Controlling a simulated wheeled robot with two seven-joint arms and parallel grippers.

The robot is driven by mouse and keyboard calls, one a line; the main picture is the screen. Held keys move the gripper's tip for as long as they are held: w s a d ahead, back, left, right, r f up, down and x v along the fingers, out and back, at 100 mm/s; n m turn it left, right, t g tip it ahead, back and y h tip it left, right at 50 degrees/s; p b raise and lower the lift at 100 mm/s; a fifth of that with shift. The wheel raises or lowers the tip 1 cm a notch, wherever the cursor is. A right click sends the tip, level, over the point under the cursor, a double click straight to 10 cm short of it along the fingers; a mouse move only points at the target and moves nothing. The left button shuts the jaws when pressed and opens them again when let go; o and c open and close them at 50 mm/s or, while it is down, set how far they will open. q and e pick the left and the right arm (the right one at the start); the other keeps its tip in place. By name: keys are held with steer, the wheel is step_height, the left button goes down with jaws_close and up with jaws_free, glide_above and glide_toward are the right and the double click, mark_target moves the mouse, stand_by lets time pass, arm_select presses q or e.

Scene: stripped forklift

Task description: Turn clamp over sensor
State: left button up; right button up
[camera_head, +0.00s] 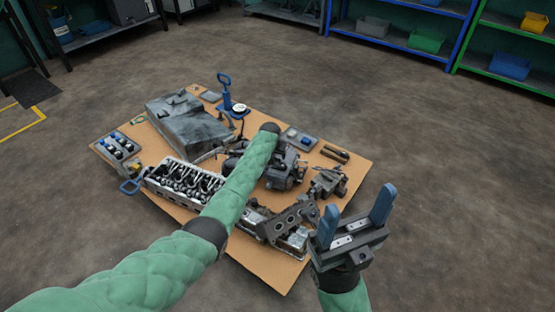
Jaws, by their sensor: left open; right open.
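A blue clamp (224,92) with a loop handle stands upright at the back of the board. A small round white-topped piece, perhaps the sensor (240,108), sits at its foot; I cannot tell whether the clamp covers it. A second blue loop handle (131,186) lies at the board's left side, by the cylinder head. My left arm reaches over the middle of the board, and its gripper is hidden beyond the dark wrist end. My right gripper (355,222) is open and empty at the front right, with its blue fingers pointing up.
Shelves with bins (425,40) stand at the back. The floor to the right is clear.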

mark_target(278, 159)
arm_select(q)
steer(key=shift+b+x, duration=0.45)
steer(key=shift+x, duration=1)
steer(key=c, duration=1)
